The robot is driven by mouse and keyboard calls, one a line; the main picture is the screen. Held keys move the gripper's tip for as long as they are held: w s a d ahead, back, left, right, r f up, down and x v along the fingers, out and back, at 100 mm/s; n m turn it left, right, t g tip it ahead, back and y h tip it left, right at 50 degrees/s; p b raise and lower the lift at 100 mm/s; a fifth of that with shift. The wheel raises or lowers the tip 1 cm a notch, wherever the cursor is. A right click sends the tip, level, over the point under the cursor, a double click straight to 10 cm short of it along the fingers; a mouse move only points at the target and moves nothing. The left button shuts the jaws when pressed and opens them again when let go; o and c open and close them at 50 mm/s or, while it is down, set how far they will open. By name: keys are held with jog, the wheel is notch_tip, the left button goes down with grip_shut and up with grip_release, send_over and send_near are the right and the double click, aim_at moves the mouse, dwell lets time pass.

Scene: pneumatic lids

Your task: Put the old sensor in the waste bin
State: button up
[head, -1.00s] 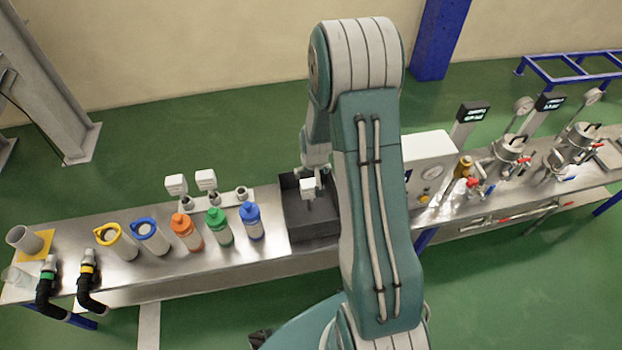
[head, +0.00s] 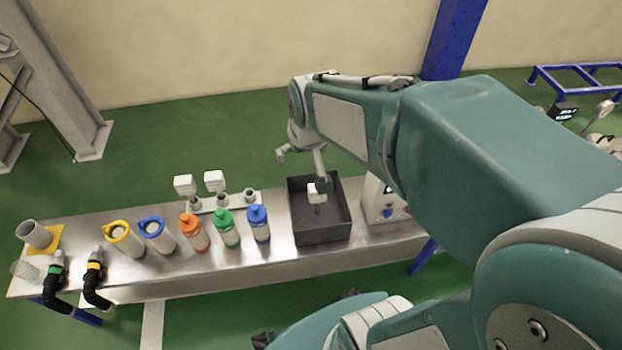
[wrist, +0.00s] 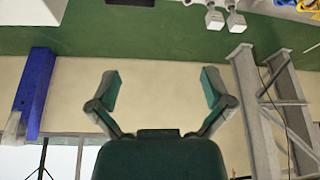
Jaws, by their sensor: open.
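A dark grey open bin (head: 322,234) stands on the steel bench, right of the bottles. A white-headed sensor with a grey stem (head: 316,193) is inside it, head up; whether it leans on a wall I cannot tell. My gripper (head: 303,170) is above the bin's back-left part, fingers spread. One finger appears close to the sensor's head in the head view; contact is unclear. The wrist view shows my gripper (wrist: 160,80) wide open with nothing between the fingers. Two similar white sensors (head: 184,185) (head: 214,181) stand on a pale holder left of the bin.
Orange, green and blue bottles (head: 227,228) stand left of the bin. Two ringed jugs (head: 155,236), a grey cup (head: 36,235) and black hoses (head: 96,283) are farther left. A white control box (head: 384,205) is close on the bin's right, partly behind my arm.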

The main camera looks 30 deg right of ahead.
jog(key=s+a+r, duration=0.2)
jog(key=s+r, duration=0.1)
jog(key=s, duration=0.3)
jog(key=s+a+r+n+t, duration=0.1)
jog(key=s+r, duration=0.2)
jog(key=s, duration=0.3)
jog(key=shift+a, duration=0.4)
dwell(0.6)
